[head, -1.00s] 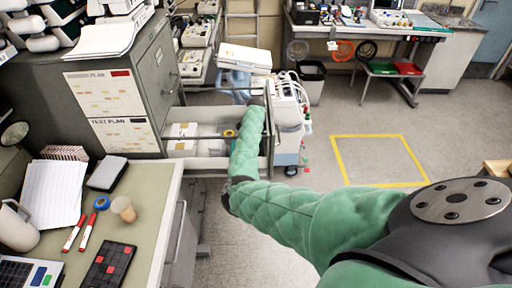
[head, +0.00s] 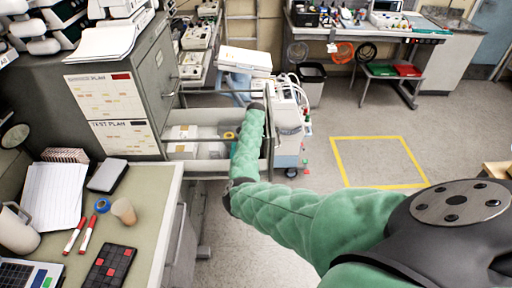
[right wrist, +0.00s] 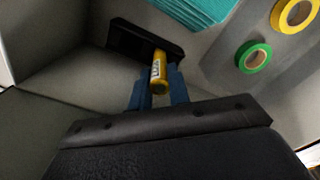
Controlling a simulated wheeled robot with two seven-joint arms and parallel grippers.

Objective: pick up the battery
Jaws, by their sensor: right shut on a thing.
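The battery (right wrist: 158,72) is a yellow cylinder with a printed label, seen in the right wrist view. My right gripper (right wrist: 158,90) is shut on it, with a blue finger at each side. The battery's end stands out past the fingers, close to a dark tray or block (right wrist: 140,40); I cannot tell whether they touch. In the head view my right arm reaches into the open cabinet drawer (head: 210,175), and the arm hides the gripper and battery. My left gripper is in neither view.
A green tape roll (right wrist: 253,57), a yellow tape roll (right wrist: 291,14) and a teal stack (right wrist: 190,12) lie nearby in the drawer. Its walls enclose the gripper. A white box (head: 182,140) sits at its left. A wheeled device (head: 288,125) stands close beside the drawer.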

